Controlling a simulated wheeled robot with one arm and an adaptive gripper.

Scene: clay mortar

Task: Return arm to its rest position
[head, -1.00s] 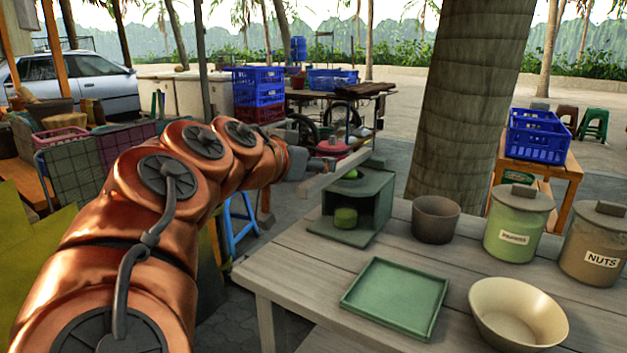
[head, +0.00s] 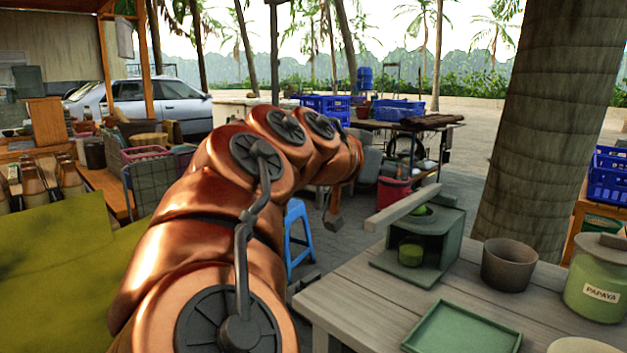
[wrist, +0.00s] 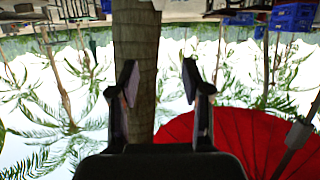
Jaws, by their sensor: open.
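My copper-coloured arm (head: 190,255) reaches up and forward from the bottom of the head view. Its far end bends down beyond the table's left end, and my gripper there is mostly hidden behind the arm. In the wrist view my gripper (wrist: 158,85) shows two dark fingers standing apart with nothing between them. Behind them that view is upside down, with a palm trunk (wrist: 135,50), sky and a red parasol (wrist: 240,140). My gripper touches nothing that I can see.
A wooden table (head: 360,315) at right holds a green press-like device (head: 440,235), a green tray (head: 465,330), a brown pot (head: 508,265) and a papaya jar (head: 600,280). A blue stool (head: 298,238) stands beside my arm. A thick trunk (head: 545,120) rises behind the table.

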